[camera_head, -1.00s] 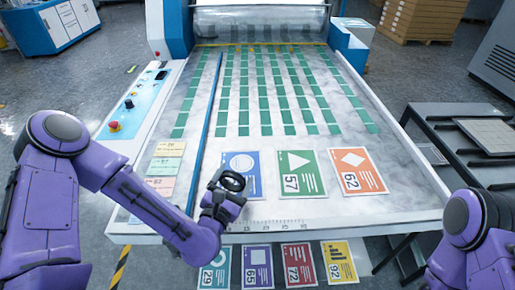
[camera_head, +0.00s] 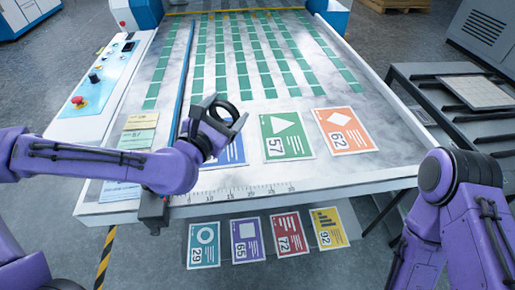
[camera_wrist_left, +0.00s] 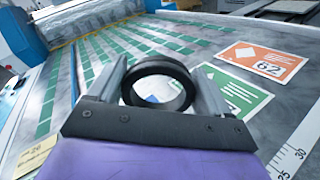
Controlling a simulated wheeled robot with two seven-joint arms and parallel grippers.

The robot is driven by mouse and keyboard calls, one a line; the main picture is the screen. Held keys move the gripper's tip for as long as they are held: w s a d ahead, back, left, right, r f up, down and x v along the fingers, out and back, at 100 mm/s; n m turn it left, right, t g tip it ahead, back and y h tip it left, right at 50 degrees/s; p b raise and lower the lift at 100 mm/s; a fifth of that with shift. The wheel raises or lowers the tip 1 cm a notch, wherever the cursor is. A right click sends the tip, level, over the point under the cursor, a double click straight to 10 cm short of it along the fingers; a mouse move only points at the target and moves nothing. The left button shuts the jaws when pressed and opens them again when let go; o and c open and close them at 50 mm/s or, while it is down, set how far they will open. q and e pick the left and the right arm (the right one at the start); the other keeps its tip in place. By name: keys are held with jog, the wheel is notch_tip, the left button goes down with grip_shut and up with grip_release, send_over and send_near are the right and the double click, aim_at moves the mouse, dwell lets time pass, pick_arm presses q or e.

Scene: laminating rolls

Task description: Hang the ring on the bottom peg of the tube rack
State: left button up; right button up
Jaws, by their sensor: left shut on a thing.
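A black ring (camera_head: 224,110) is in my left gripper (camera_head: 222,122), above the front part of the machine's table. In the left wrist view the ring (camera_wrist_left: 158,70) stands between the two fingers of the left gripper (camera_wrist_left: 160,85), and they are shut on it. Through its hole I see part of a card on the table. My right arm (camera_head: 440,215) is at the lower right, and its gripper is out of view. I see no tube rack or peg in these frames.
The marbled table (camera_head: 240,185) carries rows of green patches. A green card (camera_head: 287,138) and an orange card (camera_head: 345,132) lie at its front. A blue bar (camera_head: 183,80) runs along its left. A dark rack table (camera_head: 450,110) stands at the right. Several cards hang below the front edge.

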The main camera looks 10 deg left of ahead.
pick_arm(q)
jog(key=w+d+f, duration=0.4)
jog(key=d+f, duration=0.1)
jog(key=shift+w+d+f, duration=0.2)
jog(key=shift+w+f, duration=0.1)
jog(key=f, duration=0.3)
jog(key=w+d+f+p, duration=0.1)
jog(key=shift+f, duration=0.4)
jog(key=shift+a, duration=0.1)
jog(key=shift+s+f, duration=0.1)
jog(key=o, duration=1)
jog(key=shift+c, duration=0.2)
